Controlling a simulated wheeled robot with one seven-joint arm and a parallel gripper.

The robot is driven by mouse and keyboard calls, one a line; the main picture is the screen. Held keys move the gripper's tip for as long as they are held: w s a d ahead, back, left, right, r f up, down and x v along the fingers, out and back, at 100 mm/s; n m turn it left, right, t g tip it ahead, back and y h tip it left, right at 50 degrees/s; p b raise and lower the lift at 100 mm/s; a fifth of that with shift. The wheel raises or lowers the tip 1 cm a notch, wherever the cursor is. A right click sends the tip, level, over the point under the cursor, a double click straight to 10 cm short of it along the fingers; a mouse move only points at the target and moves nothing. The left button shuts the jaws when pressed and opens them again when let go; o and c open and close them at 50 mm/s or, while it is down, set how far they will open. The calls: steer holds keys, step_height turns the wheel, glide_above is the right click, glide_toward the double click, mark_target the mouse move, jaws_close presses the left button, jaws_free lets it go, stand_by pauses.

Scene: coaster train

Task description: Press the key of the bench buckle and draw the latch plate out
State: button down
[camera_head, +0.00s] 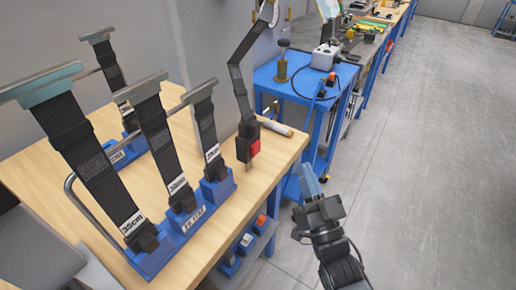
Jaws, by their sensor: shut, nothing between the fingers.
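The bench buckle (248,147) is a dark block with a red key (254,148) on its side, near the right edge of the wooden bench. A black strap (239,84) rises from its top, bends, and runs up to the upper edge of the picture. The latch plate cannot be made out at the buckle at this size. My gripper (309,180) is to the right of the bench and apart from the buckle. Its pale bluish fingers are together, pointing up in the picture, with nothing between them.
Upright straps with length labels stand in a blue rack (190,226) on the bench (268,176), left of the buckle. A light cylindrical handle (277,127) lies just behind it. A blue cart (290,88) with tools stands behind. The floor (420,150) to the right is clear.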

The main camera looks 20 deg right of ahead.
mark_target(256, 148)
steer(key=shift+w+a+b, duration=0.5)
steer(key=shift+w+a, duration=0.35)
steer(key=shift+w, duration=0.35)
steer(key=shift+w+a+b, duration=0.5)
steer(key=shift+w+a, duration=0.4)
steer(key=shift+w, duration=0.25)
steer(key=shift+w+a+b, duration=0.5)
steer(key=shift+w+a, duration=0.35)
steer(key=shift+w, duration=0.35)
steer(key=shift+w+a+b, duration=0.25)
steer(key=shift+w+b, duration=0.05)
steer(key=shift+w, duration=0.05)
